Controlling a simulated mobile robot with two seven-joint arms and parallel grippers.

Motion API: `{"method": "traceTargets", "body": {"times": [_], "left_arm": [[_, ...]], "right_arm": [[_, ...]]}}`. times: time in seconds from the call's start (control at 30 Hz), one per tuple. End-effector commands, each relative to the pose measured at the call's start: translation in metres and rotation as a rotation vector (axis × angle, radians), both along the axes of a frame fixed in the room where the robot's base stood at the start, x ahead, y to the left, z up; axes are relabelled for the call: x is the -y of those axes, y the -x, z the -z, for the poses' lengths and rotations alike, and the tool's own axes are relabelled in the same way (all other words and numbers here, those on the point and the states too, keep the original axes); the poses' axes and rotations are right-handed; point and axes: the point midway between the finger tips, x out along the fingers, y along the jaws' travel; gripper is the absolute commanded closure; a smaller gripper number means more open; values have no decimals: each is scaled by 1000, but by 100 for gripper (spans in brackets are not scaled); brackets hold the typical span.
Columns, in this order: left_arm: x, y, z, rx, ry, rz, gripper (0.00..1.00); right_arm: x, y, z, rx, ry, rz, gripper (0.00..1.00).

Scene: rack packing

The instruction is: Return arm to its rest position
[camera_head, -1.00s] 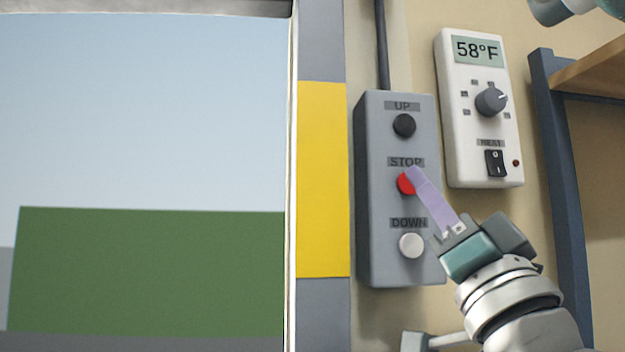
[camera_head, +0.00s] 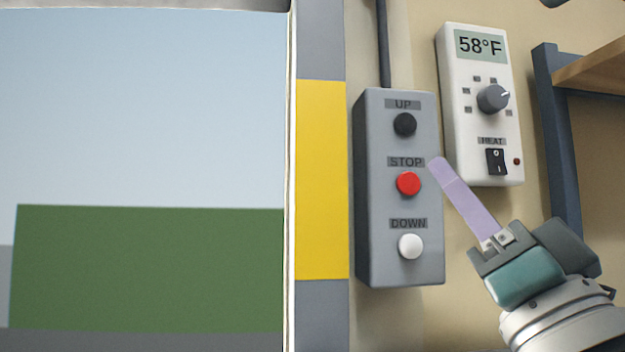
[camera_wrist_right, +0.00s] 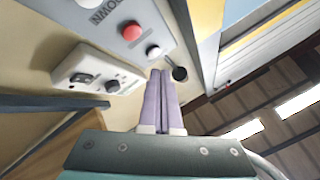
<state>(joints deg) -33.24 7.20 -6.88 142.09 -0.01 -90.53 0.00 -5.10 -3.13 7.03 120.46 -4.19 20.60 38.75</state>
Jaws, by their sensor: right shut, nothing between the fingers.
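My right gripper (camera_head: 438,165) has two purple fingers, shut together and empty. In the head view its tips show just past the right edge of the grey control box (camera_head: 372,200), between the box and the thermostat. The box carries a black UP button (camera_head: 404,124), a red STOP button (camera_head: 408,184) and a white DOWN button (camera_head: 410,246), all uncovered. In the right wrist view the shut fingers (camera_wrist_right: 160,75) point toward the wall, with the red button (camera_wrist_right: 131,32) up and left of them. Any gap to the wall is hard to judge. My left gripper is not in view.
A white thermostat (camera_head: 456,130) reading 58°F hangs right of the box. A blue shelf post (camera_head: 560,150) and wooden shelf (camera_head: 600,75) stand at the right. A yellow-striped door frame (camera_head: 322,180) and an opening onto sky and green lie left.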

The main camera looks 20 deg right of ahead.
Motion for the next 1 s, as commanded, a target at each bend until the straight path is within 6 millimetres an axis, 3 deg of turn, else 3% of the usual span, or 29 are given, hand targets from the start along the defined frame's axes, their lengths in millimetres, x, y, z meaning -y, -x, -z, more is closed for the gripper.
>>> {"method": "traceTargets", "body": {"times": [0.4, 0.57, 0.67, 0.77, 0.87, 1.0], "left_arm": [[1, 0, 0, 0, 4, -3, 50], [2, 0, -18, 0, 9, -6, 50], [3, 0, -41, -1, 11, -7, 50], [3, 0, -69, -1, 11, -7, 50], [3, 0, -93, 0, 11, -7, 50], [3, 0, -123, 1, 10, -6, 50]], "right_arm": [[0, 0, 0, -2, 0, 0, 100], [-3, -12, 6, -145, 24, 14, 100], [-10, -25, 26, -385, 77, 29, 100], [-21, -26, 63, -701, 173, 30, 100], [-32, -5, 107, -1022, 294, 4, 100], [-46, 51, 154, -1415, 478, -77, 100]]}}
